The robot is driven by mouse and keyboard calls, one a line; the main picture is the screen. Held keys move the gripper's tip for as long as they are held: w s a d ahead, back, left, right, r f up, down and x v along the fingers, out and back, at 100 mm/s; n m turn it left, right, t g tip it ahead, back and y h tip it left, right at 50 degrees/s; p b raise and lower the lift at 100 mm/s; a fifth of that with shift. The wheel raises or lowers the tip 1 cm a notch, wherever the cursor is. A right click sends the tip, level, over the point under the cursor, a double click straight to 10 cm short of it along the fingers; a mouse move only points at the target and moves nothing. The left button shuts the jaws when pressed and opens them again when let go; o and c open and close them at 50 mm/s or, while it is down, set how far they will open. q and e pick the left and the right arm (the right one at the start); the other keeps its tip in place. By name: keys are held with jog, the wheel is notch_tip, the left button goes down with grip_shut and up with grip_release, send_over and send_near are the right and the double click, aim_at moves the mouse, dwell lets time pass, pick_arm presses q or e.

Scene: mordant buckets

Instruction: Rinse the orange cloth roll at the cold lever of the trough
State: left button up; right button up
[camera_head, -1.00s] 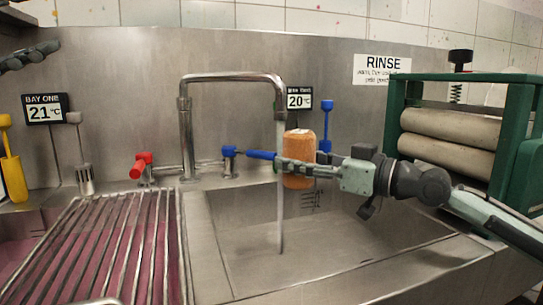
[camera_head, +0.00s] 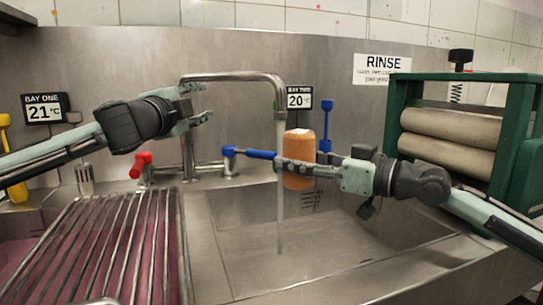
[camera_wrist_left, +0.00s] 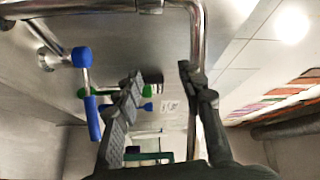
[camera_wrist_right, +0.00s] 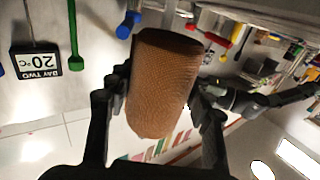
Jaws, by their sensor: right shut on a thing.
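The orange cloth roll (camera_head: 299,178) is upright over the trough (camera_head: 330,240), just right of the spout (camera_head: 235,78). My right gripper (camera_head: 285,165) is shut on it; the right wrist view shows the roll (camera_wrist_right: 163,85) between both fingers. A thin stream of water (camera_head: 280,215) falls from the spout into the trough, beside the roll; I cannot tell whether it touches. The blue cold lever (camera_head: 260,154) points right towards the stream; it also shows in the left wrist view (camera_wrist_left: 92,118). My left gripper (camera_head: 206,103) is open and empty, near the spout's upright pipe, above the levers.
A red lever (camera_head: 140,164) stands left of the cold one. A metal rack (camera_head: 105,240) covers the left bay. A green-framed roller press (camera_head: 395,125) stands at the right. Signs (camera_head: 300,98) and a blue tool (camera_head: 326,125) are on the back wall.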

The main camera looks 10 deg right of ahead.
aim_at(250, 153)
pick_arm(q)
jog(key=s+d+f+m+g, duration=0.35)
jog(key=s+d+f, duration=0.25)
jog(key=d+f, duration=0.5)
jog(key=x, duration=1.2)
jog(key=shift+w, duration=0.2)
jog(key=shift+f, duration=0.15)
jog(key=shift+c, duration=0.3)
jog(key=shift+a, duration=0.1)
grip_shut()
